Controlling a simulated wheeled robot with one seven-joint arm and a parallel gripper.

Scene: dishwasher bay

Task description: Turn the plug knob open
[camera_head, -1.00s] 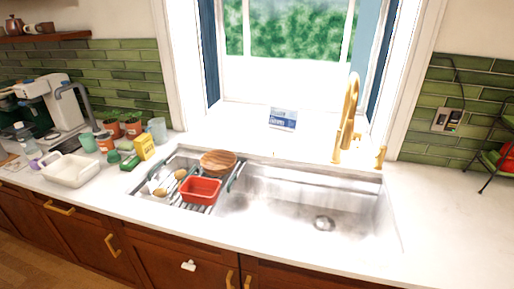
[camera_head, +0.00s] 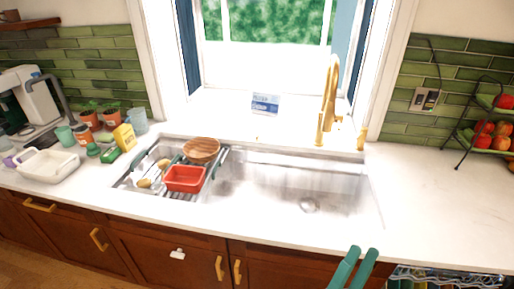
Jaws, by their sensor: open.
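The sink (camera_head: 345,192) is white, set in the counter under the window, and its round metal drain (camera_head: 309,205) shows in the basin floor. A tall gold faucet (camera_head: 328,100) stands behind the basin. A small upright gold knob (camera_head: 362,138) stands on the counter to the right of the faucet; I cannot tell for certain whether it is the plug knob. My gripper (camera_head: 362,254) shows as two teal fingers at the bottom edge, apart and empty. It is in front of the sink, well short of the gold knob and touching nothing I can see.
A drying rack with a red tub (camera_head: 184,178) and a wooden bowl (camera_head: 201,150) fills the sink's left end. A small sign (camera_head: 265,104) stands on the windowsill. A tiered fruit stand (camera_head: 487,133) is at right. An open dishwasher rack (camera_head: 440,277) shows at lower right.

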